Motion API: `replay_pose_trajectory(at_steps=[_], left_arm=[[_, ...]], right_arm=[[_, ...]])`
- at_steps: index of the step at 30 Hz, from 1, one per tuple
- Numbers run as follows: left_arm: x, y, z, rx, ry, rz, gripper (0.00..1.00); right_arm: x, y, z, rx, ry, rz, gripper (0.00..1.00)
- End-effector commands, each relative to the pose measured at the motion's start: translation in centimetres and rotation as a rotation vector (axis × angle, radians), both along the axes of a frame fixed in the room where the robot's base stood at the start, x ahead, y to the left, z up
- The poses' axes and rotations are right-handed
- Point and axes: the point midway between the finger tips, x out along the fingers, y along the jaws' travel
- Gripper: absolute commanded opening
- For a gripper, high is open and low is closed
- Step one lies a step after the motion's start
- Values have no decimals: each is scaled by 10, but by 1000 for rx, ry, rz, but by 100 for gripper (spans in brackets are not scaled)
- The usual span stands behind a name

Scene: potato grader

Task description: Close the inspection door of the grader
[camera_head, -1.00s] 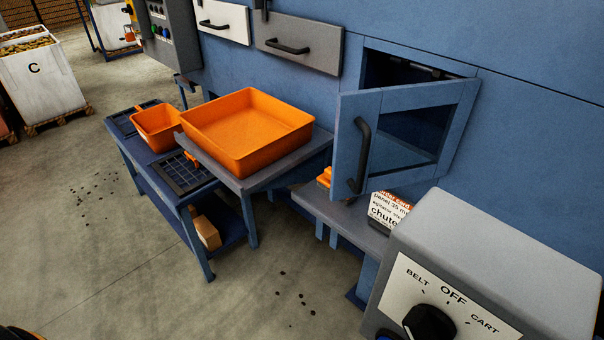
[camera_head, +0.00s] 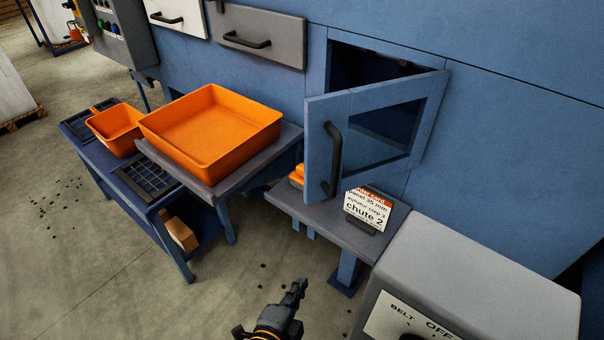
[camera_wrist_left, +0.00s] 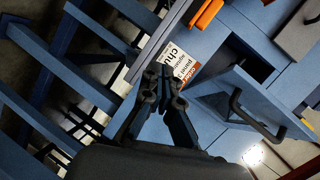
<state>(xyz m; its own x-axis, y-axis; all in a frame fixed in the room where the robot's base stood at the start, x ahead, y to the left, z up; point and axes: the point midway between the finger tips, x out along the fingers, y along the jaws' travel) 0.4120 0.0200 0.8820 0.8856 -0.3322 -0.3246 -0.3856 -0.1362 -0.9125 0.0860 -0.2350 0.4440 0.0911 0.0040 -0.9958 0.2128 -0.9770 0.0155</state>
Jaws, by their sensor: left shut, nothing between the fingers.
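The inspection door (camera_head: 318,150) of the grader is a blue framed panel with a window and a black handle (camera_head: 333,160). It stands open, swung out from the dark opening (camera_head: 362,68) in the blue grader wall. My left gripper (camera_head: 298,287) is shut and empty at the bottom of the head view, below and in front of the door, apart from it. In the left wrist view the fingers (camera_wrist_left: 165,78) are together, with the door (camera_wrist_left: 225,95) and its handle (camera_wrist_left: 250,115) to their right. My right gripper is not in view.
A grey shelf (camera_head: 310,216) below the door bears a printed card (camera_head: 367,208) and an orange object (camera_head: 297,174). A grey control box (camera_head: 490,275) stands at the lower right. An orange tray (camera_head: 210,130) sits on a stand at left. Floor between them is open.

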Motion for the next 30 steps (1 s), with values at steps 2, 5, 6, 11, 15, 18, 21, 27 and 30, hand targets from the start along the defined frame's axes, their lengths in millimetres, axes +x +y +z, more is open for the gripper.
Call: replay_pose_trajectory(at_steps=[2, 5, 6, 11, 15, 18, 21, 27, 30], left_arm=[[1, -4, 68, 37, -128, -21, 0], [-2, -4, 130, 84, -255, -28, 0], [-4, -3, 149, 98, -294, -28, 0], [-10, 2, 194, 134, -386, -20, 0], [-5, 1, 203, 140, -402, -18, 0], [8, -3, 204, 140, -403, -16, 0], [27, -10, 205, 139, -402, -16, 0], [69, -24, 204, 139, -401, -17, 0], [87, -31, 204, 137, -399, -17, 0]], right_arm=[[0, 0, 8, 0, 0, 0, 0], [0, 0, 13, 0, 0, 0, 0], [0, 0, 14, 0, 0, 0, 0], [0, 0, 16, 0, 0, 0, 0], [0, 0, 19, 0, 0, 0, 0], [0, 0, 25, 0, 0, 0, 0], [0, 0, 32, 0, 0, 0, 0], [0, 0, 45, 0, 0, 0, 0], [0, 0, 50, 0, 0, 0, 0]])
